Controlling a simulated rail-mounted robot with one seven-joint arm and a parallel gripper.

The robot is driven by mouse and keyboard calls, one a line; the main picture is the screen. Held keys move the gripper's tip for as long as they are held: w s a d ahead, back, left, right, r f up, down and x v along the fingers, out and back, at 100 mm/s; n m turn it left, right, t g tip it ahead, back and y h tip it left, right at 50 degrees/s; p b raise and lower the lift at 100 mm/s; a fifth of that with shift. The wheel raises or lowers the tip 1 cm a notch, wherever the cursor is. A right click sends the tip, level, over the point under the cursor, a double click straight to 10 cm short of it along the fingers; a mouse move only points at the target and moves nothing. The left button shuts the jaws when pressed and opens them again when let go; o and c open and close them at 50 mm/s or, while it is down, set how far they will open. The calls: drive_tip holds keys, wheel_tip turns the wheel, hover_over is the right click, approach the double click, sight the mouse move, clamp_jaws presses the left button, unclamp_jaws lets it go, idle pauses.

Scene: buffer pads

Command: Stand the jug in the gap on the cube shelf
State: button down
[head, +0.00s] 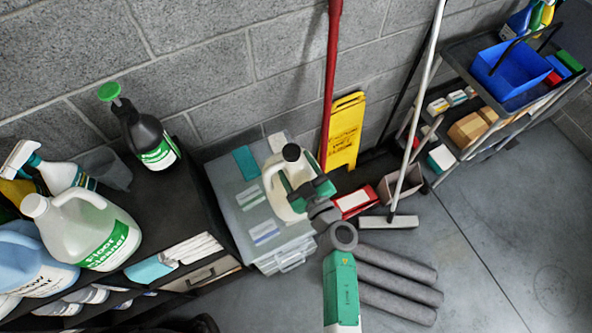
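A cream jug (279,200) with a black cap and a green label shows in the head view, left of centre. My gripper (308,191) has its dark fingers at the jug's right side and appears closed on it. The jug appears over the grey lidded bin; whether it touches the lid cannot be told. The dark cube shelf (186,207) stands at the left. On its top are a white floor-cleaner jug (112,235), a black pump sprayer (148,138) and a blue jug (35,262). Bare top shows between the floor-cleaner jug and the bin.
The lidded bin (226,183) stands right beside the shelf. A spray bottle (62,174) is at the shelf's back. A red pole (330,75), yellow sign (345,133) and broom (388,221) stand behind. Grey rolls (395,280) lie on the floor; a cart (480,95) is right.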

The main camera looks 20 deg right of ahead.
drive_tip(key=shift+w+r, duration=0.1)
drive_tip(key=shift+w, duration=0.3)
drive_tip(key=shift+f+b, duration=0.65)
drive_tip(key=shift+f, duration=0.9)
drive_tip(key=shift+f, duration=0.15)
drive_tip(key=shift+c, duration=1.5)
unclamp_jaws()
drive_tip(key=shift+f, duration=0.1)
